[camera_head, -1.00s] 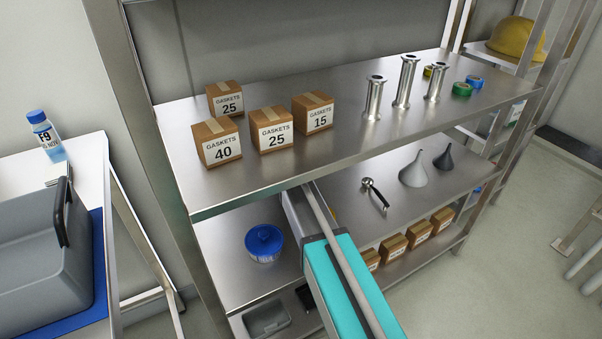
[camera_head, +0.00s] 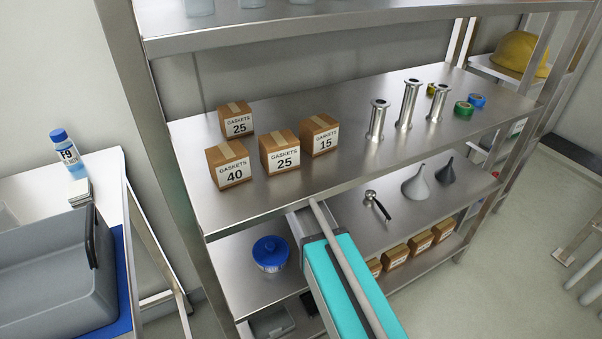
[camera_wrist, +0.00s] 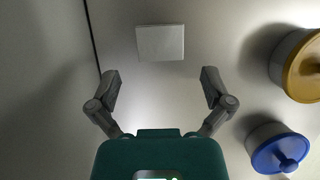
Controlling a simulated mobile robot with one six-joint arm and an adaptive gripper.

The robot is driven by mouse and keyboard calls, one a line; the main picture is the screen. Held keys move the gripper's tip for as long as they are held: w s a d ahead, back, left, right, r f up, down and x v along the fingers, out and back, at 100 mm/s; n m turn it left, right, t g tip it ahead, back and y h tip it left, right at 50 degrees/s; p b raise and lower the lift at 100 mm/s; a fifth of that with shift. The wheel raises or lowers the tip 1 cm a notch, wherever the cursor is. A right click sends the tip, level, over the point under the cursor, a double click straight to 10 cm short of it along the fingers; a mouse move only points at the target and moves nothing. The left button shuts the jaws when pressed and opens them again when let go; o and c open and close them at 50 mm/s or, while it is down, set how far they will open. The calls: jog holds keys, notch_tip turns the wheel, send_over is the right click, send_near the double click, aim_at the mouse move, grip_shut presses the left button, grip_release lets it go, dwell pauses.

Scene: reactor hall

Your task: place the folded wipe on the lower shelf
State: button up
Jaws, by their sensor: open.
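The folded wipe (camera_wrist: 160,43) is a flat white square lying on a pale surface at the top middle of the wrist view. My gripper (camera_wrist: 160,75) is open and empty, its two fingers spread apart. The wipe lies just beyond the fingertips, centred between them and apart from them. In the head view my arm reaches in under the shelf with the gasket boxes, and my gripper and the wipe are hidden there. The lower shelf (camera_head: 235,270) carries a blue-lidded tub (camera_head: 270,252), which also shows in the wrist view (camera_wrist: 280,150).
A yellow-lidded tub (camera_wrist: 303,65) stands right of my gripper. The shelf above holds gasket boxes (camera_head: 230,164) and steel pipe pieces (camera_head: 408,103). A ladle (camera_head: 376,204) and funnels (camera_head: 417,182) lie farther right. A grey bin (camera_head: 55,275) stands on the left table.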

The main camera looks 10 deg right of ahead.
dwell(0.6)
jog(key=shift+s, duration=0.1)
jog(key=shift+s+d, duration=0.1)
jog(key=shift+s, duration=0.1)
jog(key=s+d+m, duration=0.1)
jog(key=s+m, duration=0.2)
jog(key=s, duration=0.1)
jog(key=s+d+m+y, duration=0.1)
jog(key=s+m, duration=0.2)
jog(key=s, duration=0.1)
jog(key=s+d+f+m, duration=0.1)
jog(key=s+m, duration=0.2)
jog(key=s, duration=0.2)
jog(key=shift+d+m+g+y, duration=0.1)
jog(key=shift+m+g+y, duration=0.2)
jog(key=shift+g+y, duration=0.1)
jog(key=s+m, duration=0.3)
jog(key=s, duration=0.1)
jog(key=s+d+m+y, duration=0.1)
jog(key=s+m, duration=0.3)
jog(key=s, duration=0.1)
jog(key=s+m+y, duration=0.1)
jog(key=s+m, duration=0.2)
jog(key=s, duration=0.2)
jog(key=shift+d+f+m+g, duration=0.2)
jog(key=shift+m+g, duration=0.1)
jog(key=shift+m, duration=0.1)
jog(key=shift+s+m+y, duration=0.3)
jog(key=shift+s+m, duration=0.3)
